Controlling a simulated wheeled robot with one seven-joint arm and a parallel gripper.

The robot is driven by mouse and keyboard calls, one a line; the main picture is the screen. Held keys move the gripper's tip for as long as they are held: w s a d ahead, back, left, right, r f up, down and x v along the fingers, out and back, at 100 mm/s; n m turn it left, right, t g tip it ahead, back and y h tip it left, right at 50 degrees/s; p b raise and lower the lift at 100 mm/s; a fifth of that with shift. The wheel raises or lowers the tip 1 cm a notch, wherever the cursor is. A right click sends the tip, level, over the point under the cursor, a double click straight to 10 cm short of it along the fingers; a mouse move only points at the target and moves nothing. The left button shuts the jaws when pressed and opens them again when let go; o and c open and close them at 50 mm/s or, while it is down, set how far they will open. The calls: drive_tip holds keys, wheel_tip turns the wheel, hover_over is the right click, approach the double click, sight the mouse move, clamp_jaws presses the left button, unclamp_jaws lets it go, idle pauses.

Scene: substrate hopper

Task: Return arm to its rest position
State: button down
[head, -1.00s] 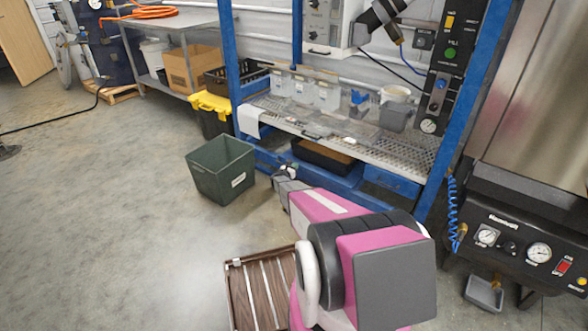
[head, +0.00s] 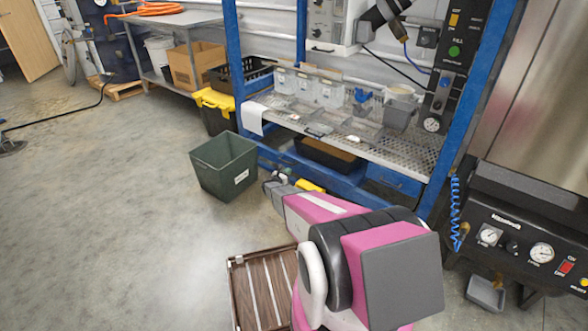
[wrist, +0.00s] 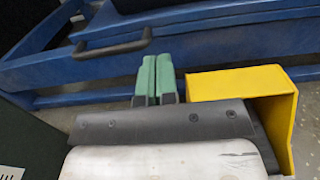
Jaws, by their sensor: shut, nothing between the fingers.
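My arm reaches from the lower right of the head view toward the blue workbench frame. My gripper (wrist: 155,80) shows in the wrist view as two green-tipped fingers pressed together, shut with nothing between them. It points at the blue lower frame (wrist: 190,45) of the bench, near a dark handle (wrist: 113,45). A yellow block-like part (wrist: 245,95) sits right beside the gripper. In the head view the gripper end (head: 279,181) is small and partly hidden by my arm, just right of the dark green bin (head: 222,165).
The green bin stands close to the left of my gripper. The bench's perforated shelf (head: 405,150) holds clear containers (head: 310,85) above. A brown slatted tray (head: 262,285) is by my base. A black gauge panel (head: 520,240) stands at right. Open floor (head: 100,210) lies left.

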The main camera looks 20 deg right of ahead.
drive_tip(key=s+a+r+m+g+y, duration=0.15)
drive_tip(key=s+r+m+g, duration=0.25)
drive_tip(key=s+r+m, duration=0.6)
drive_tip(key=s+a+r+m+g+y, duration=0.1)
drive_tip(key=s+r+m+g+y, duration=0.2)
drive_tip(key=s+r, duration=0.75)
drive_tip(key=s+a+r+m+g+y, duration=0.1)
drive_tip(key=s+a+r+m+y, duration=0.2)
drive_tip(key=s, duration=0.6)
drive_tip(key=s+a+r+m+g+y, duration=0.1)
drive_tip(key=s+a+r+m+y, duration=0.2)
drive_tip(key=s, duration=0.7)
drive_tip(key=s+a+r+m+g+y, duration=0.1)
drive_tip(key=s+a+r+m+y, duration=0.3)
drive_tip(key=s, duration=0.6)
drive_tip(key=a+r+m, duration=0.2)
drive_tip(key=a+r, duration=0.1)
drive_tip(key=shift+s+g, duration=0.15)
drive_tip(key=shift+g, duration=0.15)
drive_tip(key=shift+r, duration=0.1)
